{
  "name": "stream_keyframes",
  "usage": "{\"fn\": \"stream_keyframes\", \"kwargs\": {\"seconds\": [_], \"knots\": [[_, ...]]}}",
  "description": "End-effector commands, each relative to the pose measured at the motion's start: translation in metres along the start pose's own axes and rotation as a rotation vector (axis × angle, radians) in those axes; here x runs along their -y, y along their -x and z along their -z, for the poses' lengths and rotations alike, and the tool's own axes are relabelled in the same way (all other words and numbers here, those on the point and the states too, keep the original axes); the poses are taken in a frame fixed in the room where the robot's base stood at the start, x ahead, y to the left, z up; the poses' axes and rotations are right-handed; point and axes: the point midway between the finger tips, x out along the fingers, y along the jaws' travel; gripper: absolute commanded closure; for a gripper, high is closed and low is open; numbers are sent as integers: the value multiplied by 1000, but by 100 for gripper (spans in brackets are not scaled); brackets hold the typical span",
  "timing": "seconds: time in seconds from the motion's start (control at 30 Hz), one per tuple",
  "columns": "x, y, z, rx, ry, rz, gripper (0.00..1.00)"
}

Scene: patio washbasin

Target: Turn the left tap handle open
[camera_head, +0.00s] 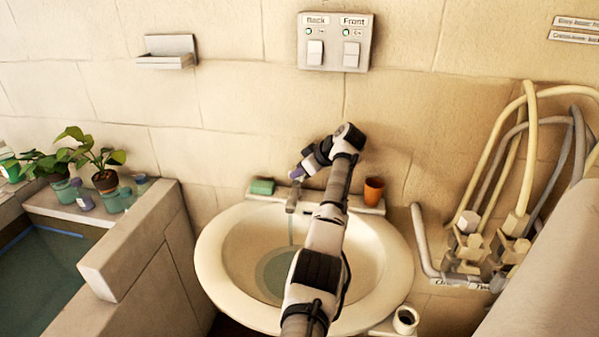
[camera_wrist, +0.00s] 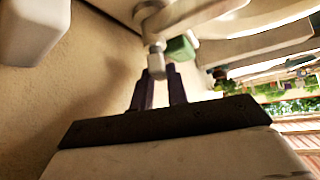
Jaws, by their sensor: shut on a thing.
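The white basin (camera_head: 212,255) stands against the tiled wall with greenish-blue water in its bottom. The grey metal tap (camera_head: 291,199) rises at its back rim, and a thin pale streak hangs below the spout. My gripper (camera_head: 297,174) reaches in from the right with purple fingers at the tap's top. In the wrist view my gripper (camera_wrist: 160,78) is shut on the small grey tap handle (camera_wrist: 156,62), whose tip shows between the fingertips. My arm hides part of the basin and whatever lies right of the tap. How far the handle is turned, I cannot tell.
A green sponge (camera_head: 262,187) lies left of the tap on the back ledge, and a terracotta cup (camera_head: 373,190) stands to the right. A white cup (camera_head: 405,320) stands at the front right. Potted plants (camera_head: 104,178) and pipes (camera_head: 530,150) flank the basin.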

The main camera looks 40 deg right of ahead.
Motion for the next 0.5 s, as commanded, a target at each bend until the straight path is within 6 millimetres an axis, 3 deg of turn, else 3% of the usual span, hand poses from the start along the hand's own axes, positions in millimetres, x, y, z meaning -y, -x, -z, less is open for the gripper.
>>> {"fn": "stream_keyframes", "kwargs": {"seconds": [0.13, 0.17, 0.3, 0.5], "knots": [[0, 0, 0, 2, -1, 0, 100], [0, 0, 0, 2, -1, 0, 81], [0, 0, 0, 2, -1, 0, 63], [0, 0, 0, 1, -1, -1, 63]]}}
